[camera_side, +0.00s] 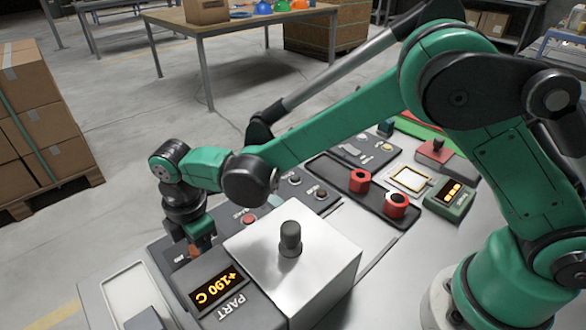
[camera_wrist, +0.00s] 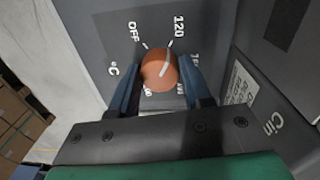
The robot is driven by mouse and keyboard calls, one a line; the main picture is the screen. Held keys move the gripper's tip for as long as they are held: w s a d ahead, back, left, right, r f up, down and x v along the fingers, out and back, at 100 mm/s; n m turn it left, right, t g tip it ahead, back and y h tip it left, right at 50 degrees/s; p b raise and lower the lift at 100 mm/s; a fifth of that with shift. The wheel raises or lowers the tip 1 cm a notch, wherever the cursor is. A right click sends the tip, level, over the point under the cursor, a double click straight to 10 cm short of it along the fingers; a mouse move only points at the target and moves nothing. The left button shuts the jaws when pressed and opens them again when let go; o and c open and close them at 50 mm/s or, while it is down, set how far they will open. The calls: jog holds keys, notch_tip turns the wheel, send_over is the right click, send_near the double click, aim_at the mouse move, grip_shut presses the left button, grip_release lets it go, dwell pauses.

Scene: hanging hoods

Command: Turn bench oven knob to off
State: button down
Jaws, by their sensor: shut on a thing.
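The bench oven knob (camera_wrist: 159,68) is a round orange-brown knob with a white pointer line, on a grey dial panel (camera_wrist: 213,45). The pointer line slants toward the upper right, near the side of the 120 mark. OFF is printed at the upper left of the knob and 120 above it; other labels are partly hidden. My gripper (camera_wrist: 158,84) has a blue finger on each side of the knob and is shut on it.
A green display unit (camera_side: 448,198) and a small red-topped box (camera_side: 434,150) stand at the right. Stacked cartons (camera_side: 40,120) are on the floor at the left.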

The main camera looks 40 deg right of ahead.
jog(key=shift+c, duration=1.9)
grip_release()
jog(key=shift+s+r, duration=0.15)
jog(key=shift+r, duration=2.7)
jog(key=shift+d, duration=0.1)
